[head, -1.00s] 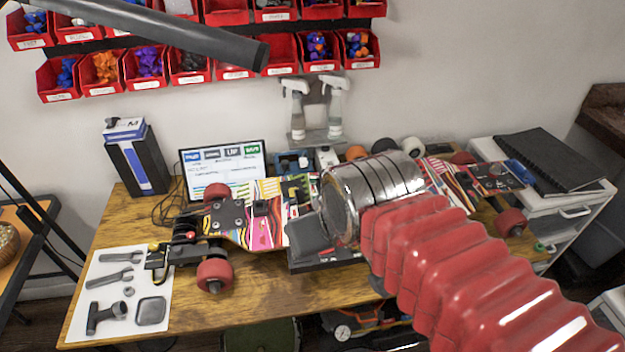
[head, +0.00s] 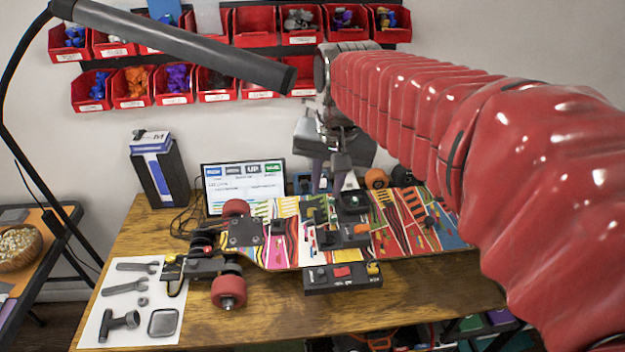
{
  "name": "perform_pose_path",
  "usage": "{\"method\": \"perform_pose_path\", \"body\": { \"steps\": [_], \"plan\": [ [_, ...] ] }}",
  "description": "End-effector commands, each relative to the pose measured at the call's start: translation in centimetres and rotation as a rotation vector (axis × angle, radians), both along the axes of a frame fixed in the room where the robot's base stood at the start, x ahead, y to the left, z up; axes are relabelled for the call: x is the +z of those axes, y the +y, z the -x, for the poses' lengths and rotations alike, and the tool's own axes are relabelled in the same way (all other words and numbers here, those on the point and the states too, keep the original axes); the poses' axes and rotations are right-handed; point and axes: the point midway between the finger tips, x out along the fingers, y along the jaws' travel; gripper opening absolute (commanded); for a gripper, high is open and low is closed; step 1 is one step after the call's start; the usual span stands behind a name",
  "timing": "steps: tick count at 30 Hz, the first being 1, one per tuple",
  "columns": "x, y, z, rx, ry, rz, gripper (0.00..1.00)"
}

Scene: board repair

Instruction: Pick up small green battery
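A black box (head: 343,283) in front of the skateboard holds small red (head: 342,271) and yellow (head: 374,268) pieces and a dark one, but no clear green piece. The patterned skateboard (head: 285,240) lies upside down across the workbench, with several small dark parts on its deck. My gripper (head: 329,188) hangs above the back of the board, pointing down. Its fingers look empty, but their gap is too small to read. My red-sleeved arm hides the right part of the board and bench.
A display (head: 245,185) and a blue-and-black box (head: 158,170) stand at the back left of the wooden workbench (head: 260,315). A white mat (head: 98,318) with tools lies front left. Red bins (head: 265,25) hang on the wall. A dark lamp arm (head: 170,40) crosses the upper left.

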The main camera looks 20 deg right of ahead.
Motion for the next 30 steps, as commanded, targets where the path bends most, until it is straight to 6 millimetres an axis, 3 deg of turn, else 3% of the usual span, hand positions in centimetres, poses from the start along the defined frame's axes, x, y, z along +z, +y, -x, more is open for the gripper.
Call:
{"method": "perform_pose_path", "body": {
  "steps": [14, 30],
  "plan": [
    [-1.5, -3.5, -9.3, -0.285, 0.119, -0.066, 0.21],
    [-7.0, -8.1, -18.0, -0.606, 0.243, -0.113, 0.21]
  ]
}}
